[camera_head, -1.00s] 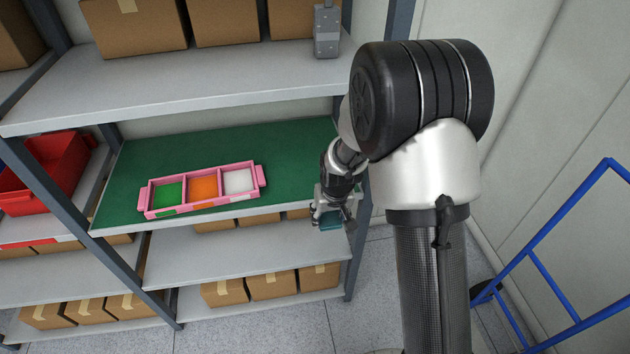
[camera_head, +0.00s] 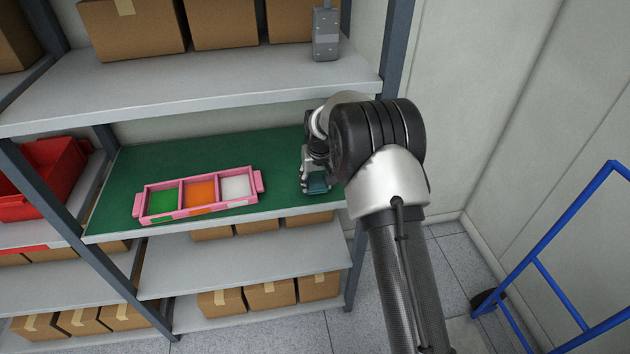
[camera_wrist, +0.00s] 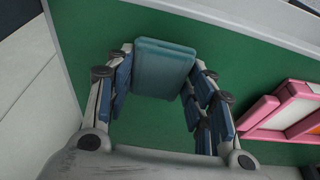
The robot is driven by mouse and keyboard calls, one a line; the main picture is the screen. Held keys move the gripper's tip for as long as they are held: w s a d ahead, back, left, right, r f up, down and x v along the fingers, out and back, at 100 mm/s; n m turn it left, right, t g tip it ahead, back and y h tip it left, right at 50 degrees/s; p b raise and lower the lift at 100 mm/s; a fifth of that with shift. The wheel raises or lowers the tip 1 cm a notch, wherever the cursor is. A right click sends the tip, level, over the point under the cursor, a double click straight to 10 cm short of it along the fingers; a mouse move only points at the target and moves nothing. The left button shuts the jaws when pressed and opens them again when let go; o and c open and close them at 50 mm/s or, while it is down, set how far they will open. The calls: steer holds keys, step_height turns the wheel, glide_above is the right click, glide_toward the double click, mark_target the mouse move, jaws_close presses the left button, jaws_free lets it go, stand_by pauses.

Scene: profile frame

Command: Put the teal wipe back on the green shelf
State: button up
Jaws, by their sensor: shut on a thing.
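The teal wipe (camera_wrist: 163,68) is a folded pad between my fingertips in the wrist view. It also shows small in the head view (camera_head: 317,184), partly covered by my gripper. My gripper (camera_head: 316,180) is shut on it, over the right end of the green shelf (camera_head: 270,150) near its front edge. In the wrist view my gripper (camera_wrist: 158,80) has its fingers on either side of the wipe, with green surface behind. I cannot tell whether the wipe touches the shelf.
A pink tray (camera_head: 201,211) with green, orange and white compartments stands on the shelf to the left. Green surface between it and my gripper is clear. A grey shelf (camera_head: 210,90) with boxes hangs above. A post (camera_head: 360,250) stands at the right.

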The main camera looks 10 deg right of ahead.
steer(key=shift+w+f, duration=0.15)
steer(key=shift+w, duration=1)
steer(key=shift+s+f+b, duration=0.15)
steer(key=shift+f+b, duration=0.35)
steer(key=shift+f, duration=0.2)
steer(key=shift+f, duration=0.15)
steer(key=o, duration=0.9)
